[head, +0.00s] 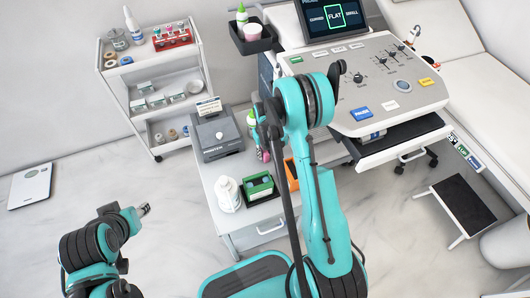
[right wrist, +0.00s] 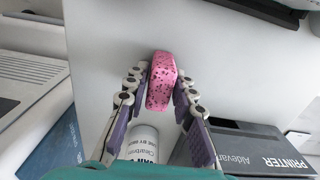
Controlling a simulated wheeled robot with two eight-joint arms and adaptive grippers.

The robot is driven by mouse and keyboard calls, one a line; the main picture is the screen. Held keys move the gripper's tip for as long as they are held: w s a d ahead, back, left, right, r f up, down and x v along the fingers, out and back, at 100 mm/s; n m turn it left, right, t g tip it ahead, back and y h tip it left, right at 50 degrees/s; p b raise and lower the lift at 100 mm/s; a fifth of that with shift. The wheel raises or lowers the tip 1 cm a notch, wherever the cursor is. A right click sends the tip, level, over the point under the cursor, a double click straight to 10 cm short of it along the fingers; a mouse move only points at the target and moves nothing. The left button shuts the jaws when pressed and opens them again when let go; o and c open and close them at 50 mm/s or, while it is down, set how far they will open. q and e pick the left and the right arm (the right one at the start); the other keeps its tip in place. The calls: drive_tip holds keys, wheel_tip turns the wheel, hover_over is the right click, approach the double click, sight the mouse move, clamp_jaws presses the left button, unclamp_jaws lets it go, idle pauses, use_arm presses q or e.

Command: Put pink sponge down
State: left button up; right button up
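The pink sponge (right wrist: 161,80) is a speckled block with dark flecks, upright between the fingers of my right gripper (right wrist: 160,84) in the right wrist view. Both fingers press against its sides. A pale flat surface lies behind it; I cannot tell whether the sponge touches it. In the head view my right arm bends down over the white cart (head: 219,206) and largely hides that gripper and the sponge. My left gripper (head: 143,210) is at the lower left of the head view, over the floor, apart from everything; its fingers are too small to judge.
The printer (right wrist: 245,150) and a white container (right wrist: 142,143) show close to my right gripper. An ultrasound-like console (head: 375,85) stands right, a supply trolley (head: 140,110) left.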

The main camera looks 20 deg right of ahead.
drive_tip(key=shift+o, duration=0.4)
drive_tip(key=shift+r, duration=0.3)
drive_tip(key=s+a+r+t+p, duration=0.1)
drive_tip(key=s+a+r+p, duration=0.1)
drive_tip(key=r, duration=0.7)
drive_tip(key=s+a+r+t+p, duration=0.1)
drive_tip(key=s+r, duration=0.2)
drive_tip(key=r, duration=0.6)
drive_tip(key=s+a+r+t+p, duration=0.1)
drive_tip(key=s+a+r+p, duration=0.1)
drive_tip(key=r, duration=0.7)
drive_tip(key=s+a+r+t, duration=0.2)
drive_tip(key=s, duration=0.4)
drive_tip(key=s+a+r+t, duration=0.1)
drive_tip(key=s+r+t, duration=0.1)
drive_tip(key=s, duration=0.4)
drive_tip(key=shift+s+a+r+n, duration=0.3)
drive_tip(key=shift+a+r, duration=0.05)
drive_tip(key=shift+r, duration=0.4)
